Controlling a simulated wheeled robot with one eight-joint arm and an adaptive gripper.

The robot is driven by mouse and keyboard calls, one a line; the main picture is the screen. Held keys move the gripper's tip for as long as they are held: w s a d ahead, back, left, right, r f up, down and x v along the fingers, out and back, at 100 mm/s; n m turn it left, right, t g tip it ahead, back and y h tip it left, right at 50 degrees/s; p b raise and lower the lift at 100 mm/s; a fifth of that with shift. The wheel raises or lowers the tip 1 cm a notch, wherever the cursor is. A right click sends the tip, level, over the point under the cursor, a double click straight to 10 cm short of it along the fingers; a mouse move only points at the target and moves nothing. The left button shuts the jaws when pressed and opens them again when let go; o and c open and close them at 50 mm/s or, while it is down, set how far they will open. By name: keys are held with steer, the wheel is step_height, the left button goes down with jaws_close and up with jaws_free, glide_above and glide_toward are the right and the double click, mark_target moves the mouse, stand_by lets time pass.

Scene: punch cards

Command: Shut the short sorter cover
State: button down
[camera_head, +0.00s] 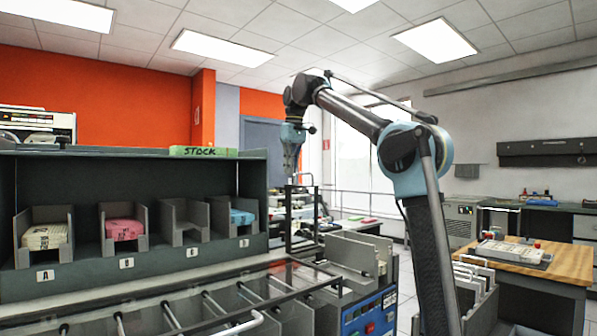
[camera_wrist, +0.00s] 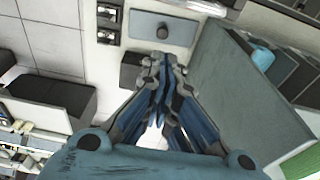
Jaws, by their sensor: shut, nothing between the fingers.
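The sorter stands in the foreground of the head view, with a row of open pockets (camera_head: 190,313) crossed by dark rods. A clear, dark-framed panel (camera_head: 300,276) lies over the right part of the pockets and looks like a sorter cover. I cannot tell whether it is the short one, or how far it is open. A pale curved handle (camera_head: 238,326) shows at the bottom edge. My gripper (camera_head: 291,172) is raised beyond the sorter's right end, pointing down, well apart from the panel. In the wrist view its fingers (camera_wrist: 160,62) are together and empty.
A dark shelf (camera_head: 100,172) holds several grey card bins, with a green STOCK box (camera_head: 203,152) on top. A thin dark upright frame (camera_head: 302,218) stands just below my gripper. A wooden-topped table (camera_head: 560,262) is at right; some floor is clear before it.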

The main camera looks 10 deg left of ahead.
steer(key=shift+s+d, duration=1.25)
steer(key=shift+d, duration=0.15)
steer(key=shift+s, duration=0.1)
